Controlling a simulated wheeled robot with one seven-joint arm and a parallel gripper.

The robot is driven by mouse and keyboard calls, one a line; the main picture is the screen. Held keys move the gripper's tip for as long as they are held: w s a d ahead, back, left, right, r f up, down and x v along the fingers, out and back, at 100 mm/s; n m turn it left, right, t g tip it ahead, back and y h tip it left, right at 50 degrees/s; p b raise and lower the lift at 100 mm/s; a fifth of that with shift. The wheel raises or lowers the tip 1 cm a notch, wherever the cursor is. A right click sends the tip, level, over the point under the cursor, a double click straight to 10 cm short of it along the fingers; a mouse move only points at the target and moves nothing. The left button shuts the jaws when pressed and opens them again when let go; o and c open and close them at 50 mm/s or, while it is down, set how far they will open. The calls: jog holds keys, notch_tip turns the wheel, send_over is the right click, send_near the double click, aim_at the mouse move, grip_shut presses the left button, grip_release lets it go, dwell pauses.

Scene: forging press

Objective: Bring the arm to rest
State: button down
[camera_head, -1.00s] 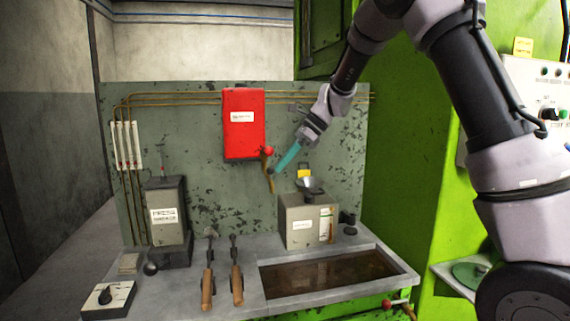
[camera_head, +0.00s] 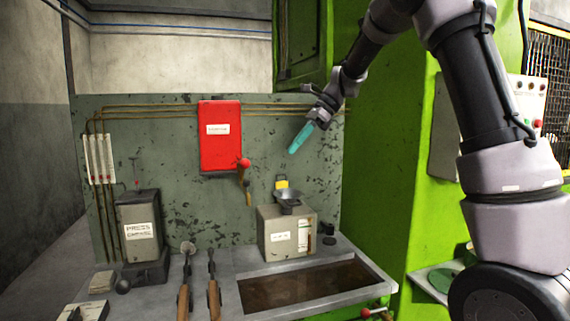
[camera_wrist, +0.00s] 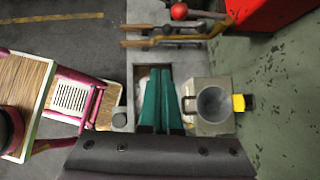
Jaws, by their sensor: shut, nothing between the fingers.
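My arm reaches in from the upper right in the head view. My gripper (camera_head: 301,138), with teal fingers, is in the air in front of the green-grey back panel (camera_head: 170,185). It is above the grey box with a funnel (camera_head: 275,235) and to the right of the red box (camera_head: 220,137). In the wrist view the teal fingers (camera_wrist: 161,100) lie together with nothing between them. The funnel box (camera_wrist: 213,105) is just right of them there.
A red-knobbed lever (camera_head: 244,165) hangs beside the red box. The green press body (camera_head: 380,170) rises at right. A pink-framed chair (camera_wrist: 85,95) shows in the wrist view.

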jog(key=s+d+r+n+t+h, duration=0.2)
jog(key=s+d+r+n+t, duration=0.3)
jog(key=s+d, duration=0.8)
jog(key=s+d+f+n+t+h, duration=0.2)
jog(key=s+d+n, duration=0.5)
jog(key=s, duration=0.5)
jog(key=shift+d+f+t+h, duration=0.15)
jog(key=shift+f+t+h, duration=0.2)
jog(key=shift+t+h, duration=0.45)
